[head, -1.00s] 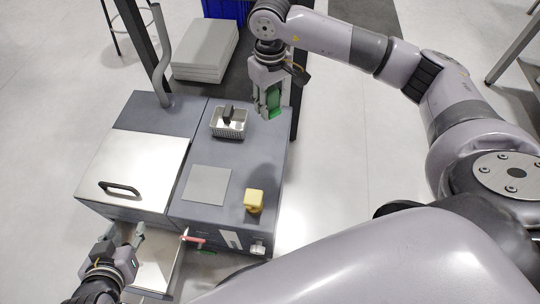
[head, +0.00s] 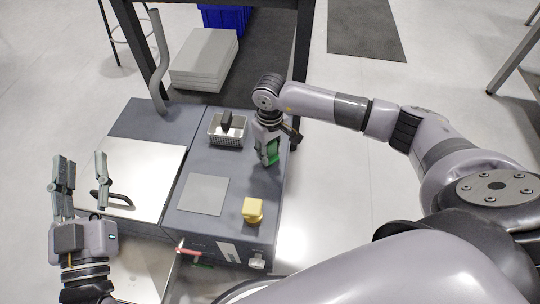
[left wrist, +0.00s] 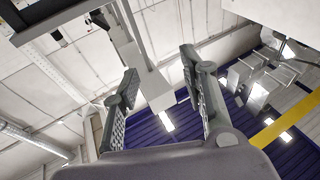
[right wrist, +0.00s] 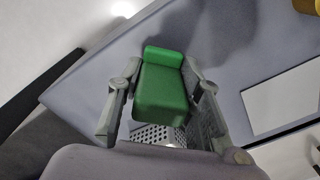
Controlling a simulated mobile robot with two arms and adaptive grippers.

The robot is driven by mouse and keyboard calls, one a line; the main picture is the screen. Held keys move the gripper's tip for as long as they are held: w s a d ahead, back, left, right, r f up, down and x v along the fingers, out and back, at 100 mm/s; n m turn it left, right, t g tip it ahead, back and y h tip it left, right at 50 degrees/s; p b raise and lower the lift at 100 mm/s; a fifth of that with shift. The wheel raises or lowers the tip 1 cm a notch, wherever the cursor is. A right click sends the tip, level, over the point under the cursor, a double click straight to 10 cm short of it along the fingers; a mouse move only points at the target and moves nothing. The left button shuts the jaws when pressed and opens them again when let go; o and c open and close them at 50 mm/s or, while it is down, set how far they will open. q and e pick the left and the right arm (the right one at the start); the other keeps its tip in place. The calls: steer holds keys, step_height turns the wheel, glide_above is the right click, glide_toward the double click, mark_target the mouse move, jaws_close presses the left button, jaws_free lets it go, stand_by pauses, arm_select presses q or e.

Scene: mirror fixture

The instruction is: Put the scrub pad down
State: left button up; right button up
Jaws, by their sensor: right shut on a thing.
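The green scrub pad (right wrist: 162,90) is held between the two fingers of my right gripper (right wrist: 165,100) in the right wrist view. In the head view my right gripper (head: 268,160) points down over the right part of the grey machine top (head: 240,178), and a green bit of the pad (head: 272,151) shows at its fingers. I cannot tell whether the pad touches the top. My left gripper (head: 80,180) is open and empty beside the steel lid; its spread fingers also show in the left wrist view (left wrist: 160,95).
A wire basket (head: 226,138) with a dark item stands behind, left of my right gripper. A light grey square plate (head: 203,195) and a yellow block (head: 253,210) sit nearer. The steel lid (head: 140,170) has a black handle (head: 112,198). Bare grey top lies between basket and block.

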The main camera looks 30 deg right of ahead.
step_height(320, 180, down, 2)
steer(key=shift+f, duration=0.1)
arm_select(q)
steer(key=shift+s+d+r+t+h, duration=0.1)
steer(key=shift+s+r+t+h, duration=0.1)
steer(key=shift+r+t, duration=0.3)
steer(key=shift+s+r+t+h, duration=0.15)
steer(key=shift+r+t+h, duration=0.05)
steer(key=shift+r, duration=0.5)
steer(key=shift+s+r+t, duration=0.15)
steer(key=shift+r+t, duration=0.15)
steer(key=shift+r, duration=0.05)
arm_select(e)
steer(key=shift+f, duration=0.1)
steer(key=o, duration=1.1)
